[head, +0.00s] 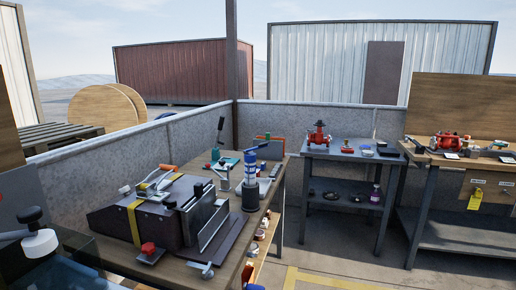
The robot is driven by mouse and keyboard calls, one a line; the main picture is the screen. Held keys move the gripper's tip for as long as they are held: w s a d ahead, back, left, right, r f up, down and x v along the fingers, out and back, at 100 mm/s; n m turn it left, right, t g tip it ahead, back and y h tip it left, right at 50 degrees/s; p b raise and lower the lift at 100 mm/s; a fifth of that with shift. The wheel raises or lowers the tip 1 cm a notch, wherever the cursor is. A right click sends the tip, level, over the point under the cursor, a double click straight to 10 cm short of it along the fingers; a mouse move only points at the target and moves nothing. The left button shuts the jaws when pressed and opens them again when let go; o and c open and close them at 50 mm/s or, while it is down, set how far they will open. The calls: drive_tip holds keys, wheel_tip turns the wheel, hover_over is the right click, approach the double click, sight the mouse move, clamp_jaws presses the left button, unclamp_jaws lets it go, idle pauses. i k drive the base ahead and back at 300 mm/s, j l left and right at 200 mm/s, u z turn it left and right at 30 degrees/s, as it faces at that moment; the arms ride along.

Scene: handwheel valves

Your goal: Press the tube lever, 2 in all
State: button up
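A wooden workbench (172,271) runs along the left wall. On its far half stands a blue and white upright tube-like device (250,166) on a dark round base. A small lever with a dark tip juts left from near the top of it. Just left of it is a lever-like fitting (223,172) with a pale arm. Behind it a black-handled lever (220,131) rises from a teal base. I cannot tell for sure which of these is the tube lever. My gripper is not recognisable in the head view.
A dark box with a yellow strap (133,224) and upright grey plates (203,214) fill the near bench. A red knob on a plate (149,251) lies in front. Floor between is clear.

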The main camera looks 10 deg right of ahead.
sight(266, 144)
drive_tip(key=i+l+u, duration=0.1)
drive_tip(key=u, duration=0.35)
drive_tip(key=i+l+u, duration=0.1)
drive_tip(key=u, duration=0.3)
drive_tip(key=l+u, duration=0.25)
drive_tip(key=u, duration=0.2)
drive_tip(key=i+l+u, duration=0.1)
drive_tip(key=u, duration=0.3)
drive_tip(key=l+u, duration=0.2)
drive_tip(key=l, duration=0.5)
drive_tip(key=l+u, duration=0.2)
drive_tip(key=l, duration=0.5)
drive_tip(key=l+u, duration=0.15)
drive_tip(key=l, duration=0.55)
drive_tip(key=k+l+u, duration=0.2)
drive_tip(key=l, duration=0.9)
drive_tip(key=k+l, duration=0.15)
drive_tip(key=l, duration=0.35)
